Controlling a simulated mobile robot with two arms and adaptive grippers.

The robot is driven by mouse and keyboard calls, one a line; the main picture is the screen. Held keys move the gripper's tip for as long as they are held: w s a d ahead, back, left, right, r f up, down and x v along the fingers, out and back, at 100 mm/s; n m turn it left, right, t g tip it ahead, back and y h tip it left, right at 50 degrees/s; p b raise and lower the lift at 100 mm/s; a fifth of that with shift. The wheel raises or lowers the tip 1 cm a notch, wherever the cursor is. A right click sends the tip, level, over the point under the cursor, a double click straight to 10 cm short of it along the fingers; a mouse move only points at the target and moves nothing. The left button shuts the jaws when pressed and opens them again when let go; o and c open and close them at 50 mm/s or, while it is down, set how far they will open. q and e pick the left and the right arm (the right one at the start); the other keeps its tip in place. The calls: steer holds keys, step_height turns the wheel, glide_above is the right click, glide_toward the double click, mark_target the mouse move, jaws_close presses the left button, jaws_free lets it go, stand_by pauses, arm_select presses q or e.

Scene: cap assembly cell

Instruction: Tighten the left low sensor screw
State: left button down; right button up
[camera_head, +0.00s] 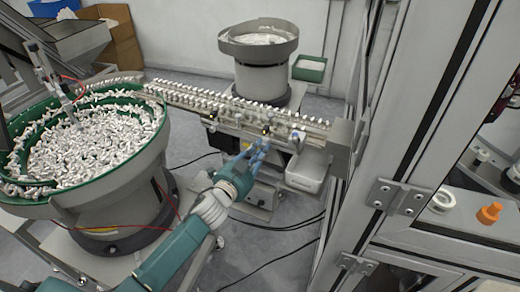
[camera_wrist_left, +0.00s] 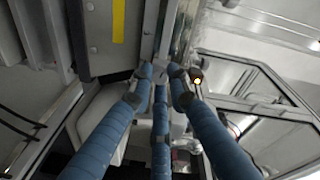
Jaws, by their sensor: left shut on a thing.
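My left gripper (camera_head: 262,147) reaches from the left to the front side of the linear feed rail (camera_head: 236,104). In the left wrist view its blue fingers (camera_wrist_left: 161,76) close together at a small metal part on the rail's bracket. The left low sensor screw sits at these fingertips, mostly hidden by them, and the gripper is shut on it. A small sensor with a glowing orange light (camera_wrist_left: 197,81) is just right of the fingertips in the wrist view. My right gripper is not in view.
A large bowl feeder (camera_head: 95,200) full of white caps stands at the left. A smaller bowl feeder (camera_head: 260,70) is behind the rail. A white bin (camera_head: 306,172) hangs below the rail's right end. The machine frame (camera_head: 385,130) closes off the right side.

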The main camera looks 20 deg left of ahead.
arm_select(q)
steer(key=m, duration=0.3)
steer(key=shift+f+m, duration=0.25)
steer(key=shift+m, duration=0.05)
steer(key=m, duration=0.3)
steer(key=shift+y, duration=0.3)
steer(key=m, duration=0.4)
steer(key=shift+m, duration=0.3)
steer(key=shift+r+m+y, duration=0.1)
steer(key=shift+m+y, duration=0.2)
steer(key=shift+m, duration=1.2)
steer(key=c, duration=1.6)
jaws_free()
steer(key=shift+r, duration=0.15)
steer(key=shift+c, duration=0.2)
